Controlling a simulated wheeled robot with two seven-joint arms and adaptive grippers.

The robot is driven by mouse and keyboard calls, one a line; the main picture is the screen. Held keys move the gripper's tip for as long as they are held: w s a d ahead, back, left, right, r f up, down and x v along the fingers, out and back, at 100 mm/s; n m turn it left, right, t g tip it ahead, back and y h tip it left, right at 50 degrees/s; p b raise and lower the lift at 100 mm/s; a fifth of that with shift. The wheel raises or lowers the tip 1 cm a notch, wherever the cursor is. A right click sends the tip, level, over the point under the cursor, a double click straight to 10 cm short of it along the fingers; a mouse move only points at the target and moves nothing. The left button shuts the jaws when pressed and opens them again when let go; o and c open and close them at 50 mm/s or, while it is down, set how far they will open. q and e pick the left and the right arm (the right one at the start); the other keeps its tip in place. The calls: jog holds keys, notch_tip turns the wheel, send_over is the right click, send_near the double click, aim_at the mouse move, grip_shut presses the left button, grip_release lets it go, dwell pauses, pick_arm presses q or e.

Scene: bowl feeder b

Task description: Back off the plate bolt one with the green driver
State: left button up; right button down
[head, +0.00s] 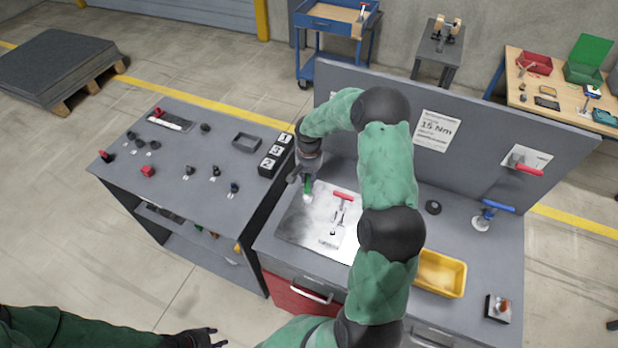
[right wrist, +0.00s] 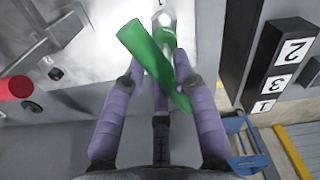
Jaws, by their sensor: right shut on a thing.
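The green driver (head: 307,186) has a thick green handle, which also shows in the right wrist view (right wrist: 147,50). My right gripper (head: 306,180) is shut on this handle, its purple fingers on both sides in the right wrist view (right wrist: 160,95). The driver's pale lower end reaches down to the upper left part of the shiny metal plate (head: 295,228). The plate bolt under it is hidden, and I cannot tell whether the driver is seated on it. My left gripper (head: 212,337) is empty at the bottom edge, its fingers apart.
A red-handled clamp (head: 343,196) stands on the plate, right of the driver. Black number blocks (head: 268,167) stand to the left. A yellow bin (head: 440,272) and a blue-handled tool (head: 490,212) are on the right. A grey back panel (head: 470,125) rises behind.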

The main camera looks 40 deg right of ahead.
jog(key=shift+r, duration=0.1)
jog(key=shift+d+n, duration=0.1)
jog(key=shift+n, duration=1.1)
jog(key=shift+w+n+p, duration=0.1)
jog(key=shift+n+p, duration=0.2)
jog(key=shift+n, duration=0.9)
jog(key=shift+n, duration=1.2)
jog(key=shift+w+n+p, duration=0.1)
jog(key=shift+n+p, duration=0.3)
jog(key=shift+n, duration=0.8)
